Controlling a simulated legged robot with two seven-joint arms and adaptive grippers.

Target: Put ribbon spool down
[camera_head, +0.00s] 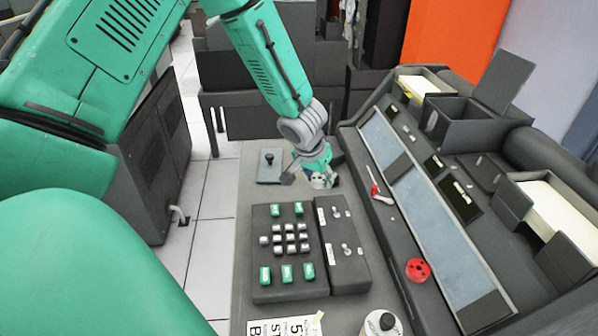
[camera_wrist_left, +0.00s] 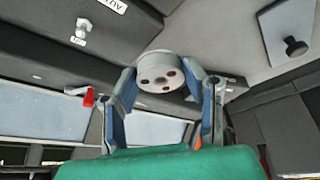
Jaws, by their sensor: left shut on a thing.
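My left gripper (camera_head: 322,178) comes down from the top over the far part of the desk. A red round disc with holes (camera_head: 418,270), like another spool, sits on the console ledge at the right. My right gripper is not in view.
A keypad with green and grey keys (camera_head: 285,245) and a switch panel (camera_head: 342,243) are on the desk. A small plate with a black knob (camera_head: 269,160) lies left of the gripper. A red-handled lever (camera_head: 376,190) stands to the right, beside the sloped console (camera_head: 420,205).

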